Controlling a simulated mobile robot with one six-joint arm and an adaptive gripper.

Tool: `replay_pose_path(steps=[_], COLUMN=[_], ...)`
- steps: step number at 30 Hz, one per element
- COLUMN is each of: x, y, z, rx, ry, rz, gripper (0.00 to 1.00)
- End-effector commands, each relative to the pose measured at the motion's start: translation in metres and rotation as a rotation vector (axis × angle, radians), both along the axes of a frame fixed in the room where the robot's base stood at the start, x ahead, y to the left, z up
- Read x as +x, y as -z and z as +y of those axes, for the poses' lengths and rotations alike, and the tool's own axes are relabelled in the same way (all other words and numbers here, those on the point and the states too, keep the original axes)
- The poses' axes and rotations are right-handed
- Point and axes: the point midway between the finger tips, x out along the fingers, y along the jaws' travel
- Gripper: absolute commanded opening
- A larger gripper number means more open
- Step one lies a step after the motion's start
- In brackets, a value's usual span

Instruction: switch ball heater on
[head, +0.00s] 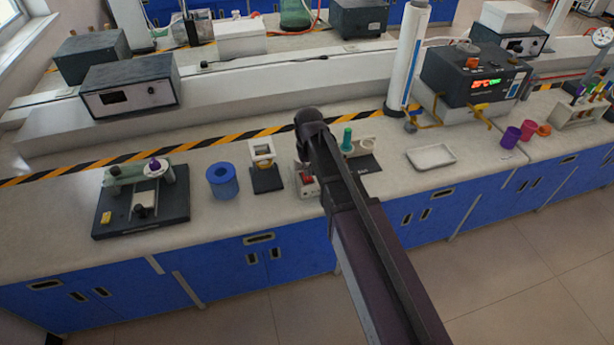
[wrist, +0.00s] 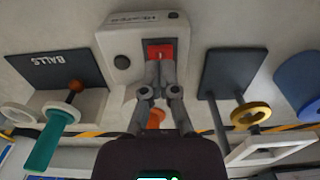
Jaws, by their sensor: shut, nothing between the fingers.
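The ball heater is a small white box (wrist: 118,48) with a lettered dark label and a dark round spot on top; it also shows in the head view (head: 309,192), partly hidden behind my arm. Its red switch (wrist: 159,48) is in the upper middle of the wrist view. My gripper (wrist: 160,66) is shut and empty, with its fingertips right at the switch and covering part of it. I cannot tell whether the tips touch it, or which way it is set. An orange piece (wrist: 155,118) shows between the finger bases.
Left of the heater in the wrist view is a dark "BALLS" plate (wrist: 52,68) with a brown ball (wrist: 75,86), a white ring and a teal cylinder (wrist: 45,145). On the right stand a dark plate (wrist: 232,70) with a gold ring (wrist: 250,115) and a blue ring (wrist: 303,85).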

Motion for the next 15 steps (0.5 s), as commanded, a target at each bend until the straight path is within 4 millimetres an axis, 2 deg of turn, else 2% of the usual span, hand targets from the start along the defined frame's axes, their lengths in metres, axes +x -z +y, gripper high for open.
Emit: replay_pose_path(steps=[15], x=[0.0000], y=[0.0060], z=[0.0000], rx=[0.000], ry=[0.000], rz=[0.000], gripper=[0.00])
